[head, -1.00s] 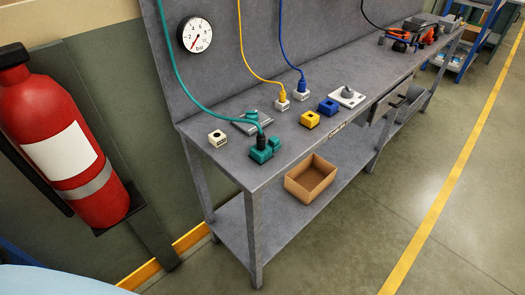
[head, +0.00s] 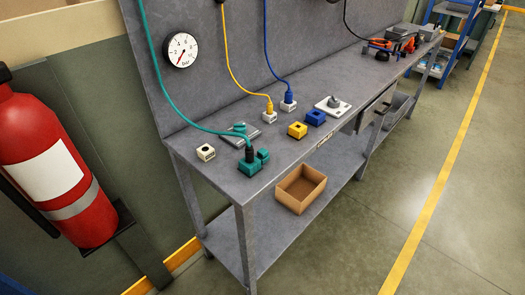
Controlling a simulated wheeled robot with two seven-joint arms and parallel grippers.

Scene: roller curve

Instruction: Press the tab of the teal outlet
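The teal outlet (head: 249,167) sits on the near left end of the grey workbench (head: 215,178), close to its front edge. A black plug (head: 249,154) on a teal hose (head: 168,112) stands in it. A smaller teal block (head: 263,155) adjoins its right side and may be the tab; it is too small to tell. Neither of my grippers is in view.
A white socket block (head: 206,152) and a grey plate with a teal knob (head: 240,128) are near the outlet. Yellow (head: 297,130) and blue (head: 315,117) blocks sit further right. A cardboard box (head: 301,188) is on the lower shelf. A fire extinguisher (head: 50,165) hangs at left.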

